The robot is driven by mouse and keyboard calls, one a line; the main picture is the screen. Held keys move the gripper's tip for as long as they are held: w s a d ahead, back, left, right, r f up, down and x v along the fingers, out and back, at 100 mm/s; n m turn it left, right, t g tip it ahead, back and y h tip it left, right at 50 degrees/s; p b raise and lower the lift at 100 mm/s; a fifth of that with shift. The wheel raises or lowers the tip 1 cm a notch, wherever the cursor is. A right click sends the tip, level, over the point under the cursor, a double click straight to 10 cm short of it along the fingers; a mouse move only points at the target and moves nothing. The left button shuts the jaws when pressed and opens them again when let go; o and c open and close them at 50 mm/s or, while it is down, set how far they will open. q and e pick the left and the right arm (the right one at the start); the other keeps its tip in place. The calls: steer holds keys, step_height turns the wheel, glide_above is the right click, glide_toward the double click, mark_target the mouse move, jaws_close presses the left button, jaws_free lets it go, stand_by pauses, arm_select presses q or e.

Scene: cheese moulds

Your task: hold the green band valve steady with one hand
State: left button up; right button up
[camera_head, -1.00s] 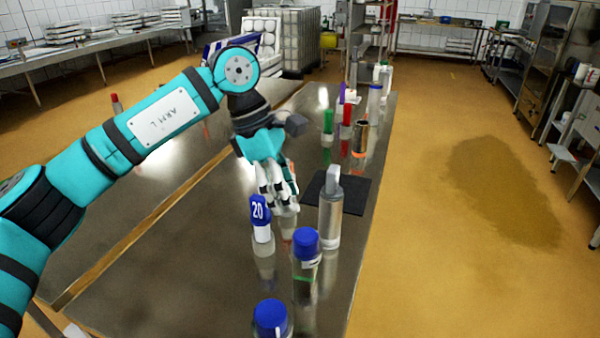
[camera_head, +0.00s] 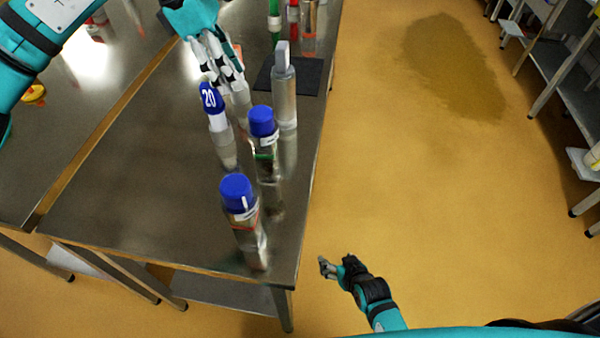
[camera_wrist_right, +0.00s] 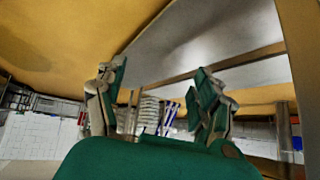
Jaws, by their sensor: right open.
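The valve with the green band (camera_head: 265,156) is a clear cylinder with a blue cap, upright near the table's right edge. My left gripper (camera_head: 228,88) points down above and behind it, apart from it, its fingers close to a pale, partly hidden object; I cannot tell whether they grip it. My right gripper (camera_head: 336,268) is low beside the table's front right corner, over the floor and apart from the valve. In the right wrist view its fingers (camera_wrist_right: 160,98) are spread, with nothing between them.
A similar blue-capped cylinder with a red band (camera_head: 245,215) stands nearer the table's front. A blue-topped piece marked 20 (camera_head: 212,100) stands left of the valve. The table (camera_head: 130,200) is bare at left.

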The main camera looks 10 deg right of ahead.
mark_target(253, 118)
steer(key=w+r+t, duration=0.2)
steer(key=w+r, duration=0.2)
steer(key=r, duration=0.8)
steer(key=w+r+t, duration=0.3)
steer(key=w+r, duration=0.1)
steer(key=r, duration=0.9)
steer(key=s+a+r+n+t+y, duration=0.25)
steer(key=a+r, duration=0.25)
steer(key=r, duration=0.3)
steer(key=s+a+r+n+t+y, duration=0.1)
steer(key=s+a+r+y, duration=0.2)
steer(key=a+r, duration=0.35)
steer(key=x, duration=1.6)
steer(key=shift+w+d+r, duration=0.2)
steer(key=shift+w+r, duration=0.15)
steer(key=shift+w, duration=0.05)
jaws_close()
